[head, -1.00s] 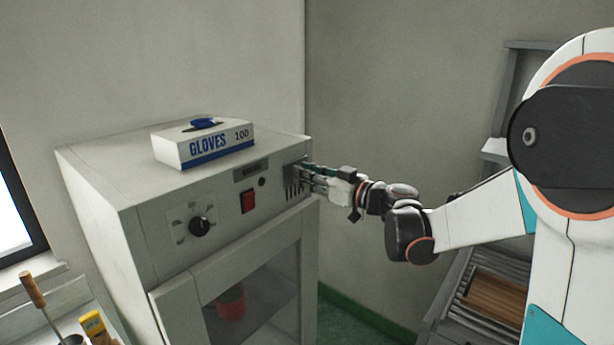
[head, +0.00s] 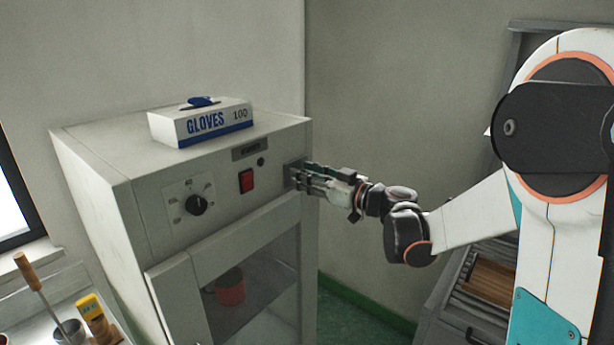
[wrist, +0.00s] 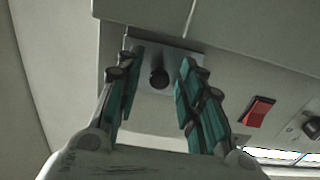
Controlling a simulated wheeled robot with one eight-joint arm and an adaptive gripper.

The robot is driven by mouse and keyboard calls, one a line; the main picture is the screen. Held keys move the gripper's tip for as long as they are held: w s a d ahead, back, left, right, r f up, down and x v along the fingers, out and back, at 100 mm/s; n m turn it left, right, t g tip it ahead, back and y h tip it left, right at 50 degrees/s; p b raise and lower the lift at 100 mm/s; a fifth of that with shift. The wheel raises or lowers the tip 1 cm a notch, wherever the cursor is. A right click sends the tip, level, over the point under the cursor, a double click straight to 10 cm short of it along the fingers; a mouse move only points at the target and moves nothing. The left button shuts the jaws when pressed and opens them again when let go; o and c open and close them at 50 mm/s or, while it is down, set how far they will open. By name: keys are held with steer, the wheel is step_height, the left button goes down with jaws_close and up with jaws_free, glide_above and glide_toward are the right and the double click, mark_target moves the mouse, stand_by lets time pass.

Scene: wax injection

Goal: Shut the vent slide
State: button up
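The vent slide is a small grey plate (wrist: 166,55) with a dark round knob (wrist: 159,77), on the upper right of the cabinet front. In the head view the plate (head: 290,174) is partly hidden by my gripper (head: 297,178). No dark vent slots show around the plate now. In the wrist view my gripper (wrist: 161,68) is open, one teal-padded finger on each side of the knob. Gaps show between the fingers and the knob. The fingertips are close to the plate; whether they touch it I cannot tell.
The cabinet (head: 95,165) carries a glove box (head: 205,125) on top. A red switch (head: 246,181) and a dial (head: 197,205) are left of the slide. The glazed door (head: 175,290) is below. Free room lies right of the cabinet.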

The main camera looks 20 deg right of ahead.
steer(key=v, duration=1.2)
stand_by(0.4)
